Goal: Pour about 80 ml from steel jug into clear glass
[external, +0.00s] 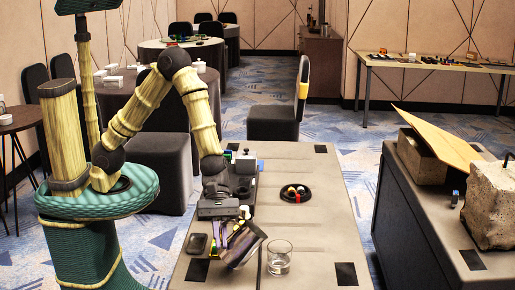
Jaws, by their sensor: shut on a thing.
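The steel jug (243,245) is a shiny, reflective vessel at the near left part of the table. It is tilted, its lower right end close to the clear glass (279,262). My gripper (230,222) is at the jug's upper left side and is shut on it; the fingers are small and partly hidden. The clear glass stands upright on the table just right of the jug. I cannot tell whether liquid is flowing or how much is in the glass.
The grey table (320,235) is clear to the right of the glass. A round black tray (295,194) with small coloured items lies farther back. A dark phone-like object (197,243) lies left of the jug. Small items (246,163) stand behind my gripper. A black chair (274,125) is at the far end.

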